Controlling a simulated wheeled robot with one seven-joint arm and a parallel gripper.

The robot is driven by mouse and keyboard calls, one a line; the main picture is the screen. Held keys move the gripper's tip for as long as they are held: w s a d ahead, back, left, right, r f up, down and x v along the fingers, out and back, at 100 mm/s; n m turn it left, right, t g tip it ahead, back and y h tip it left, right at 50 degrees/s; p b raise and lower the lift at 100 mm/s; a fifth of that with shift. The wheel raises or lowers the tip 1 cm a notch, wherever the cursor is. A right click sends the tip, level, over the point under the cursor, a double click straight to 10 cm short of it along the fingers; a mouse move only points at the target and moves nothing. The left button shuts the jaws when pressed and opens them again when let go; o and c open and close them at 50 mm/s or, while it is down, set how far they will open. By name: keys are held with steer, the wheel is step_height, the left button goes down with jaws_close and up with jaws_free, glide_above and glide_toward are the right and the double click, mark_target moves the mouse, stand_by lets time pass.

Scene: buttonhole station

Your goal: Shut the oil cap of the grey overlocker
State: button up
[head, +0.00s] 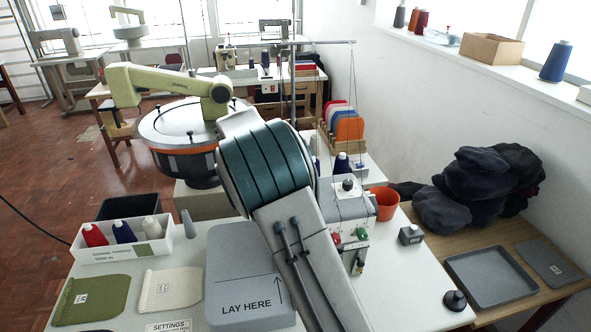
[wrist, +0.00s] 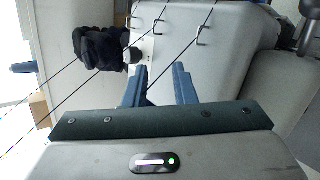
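The grey overlocker (head: 345,208) stands on the worktable right of my arm in the head view, partly hidden by the arm. It has red and green knobs at its front. A small dark round part (head: 348,184) sits on its top; I cannot tell whether it is the oil cap or whether it is open. In the wrist view a pale grey machine body (wrist: 215,50) with wire thread guides lies beyond my fingers. My gripper (wrist: 160,82) shows two blue fingers apart with nothing between them. It is hidden in the head view.
Thin threads cross the wrist view. An orange cup (head: 386,203) stands right of the overlocker. A grey "LAY HERE" board (head: 240,270) and a white spool tray (head: 95,252) lie on the left. Dark cloth (head: 480,185) is piled on the side table.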

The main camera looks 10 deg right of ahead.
steer(key=w+a+f+t+h, duration=0.1)
steer(key=w+a+h, duration=0.3)
steer(key=a, duration=0.3)
steer(key=w+a+f+t+h, duration=0.1)
steer(key=w+a+t+h, duration=0.1)
steer(key=w+a+h, duration=0.35)
steer(key=shift+y, duration=0.75)
steer(key=d+p, duration=0.1)
steer(key=d, duration=0.2)
steer(key=s+d+p, duration=0.1)
steer(key=d, duration=0.3)
steer(key=d+p, duration=0.1)
steer(key=d, duration=0.2)
steer(key=shift+s+d+p, duration=0.2)
steer(key=shift+s+p, duration=0.05)
steer(key=shift+p, duration=0.1)
steer(key=shift+d+f, duration=0.15)
steer(key=shift+d, duration=0.6)
jaws_close()
